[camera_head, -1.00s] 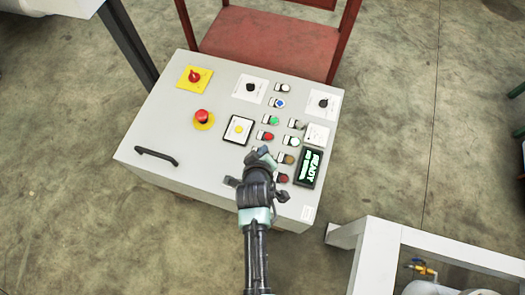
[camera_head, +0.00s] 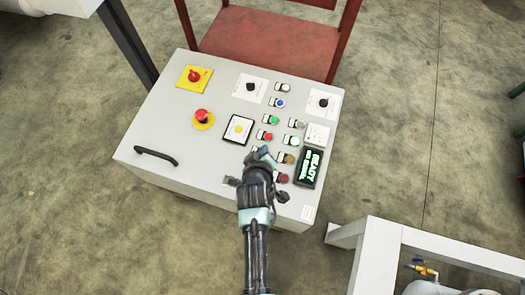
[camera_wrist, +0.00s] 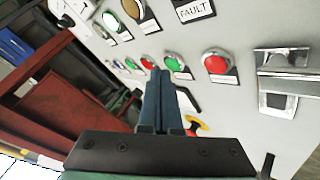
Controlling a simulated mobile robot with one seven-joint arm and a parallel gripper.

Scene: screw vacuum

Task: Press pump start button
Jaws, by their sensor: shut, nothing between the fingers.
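The control panel (camera_head: 152,122) is a light grey box with rows of push buttons. A green button (camera_head: 274,120) and a red button (camera_head: 266,135) sit near its middle, with another green button (camera_head: 293,141) to the right. No label reading pump start is legible. My gripper (camera_head: 262,152) is over the lower middle of the panel, below the red button in the picture. In the wrist view my gripper's shut fingers (camera_wrist: 159,76) point toward a row of buttons, close to a green button (camera_wrist: 173,63) left of a large red button (camera_wrist: 215,62). Contact cannot be told.
A red emergency stop (camera_head: 202,116), a yellow-plated switch (camera_head: 194,77) and a black handle (camera_head: 156,156) are on the panel's left. A display (camera_head: 309,167) reads READY. A red frame (camera_head: 268,40) stands behind, and a white frame (camera_head: 378,252) at lower right.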

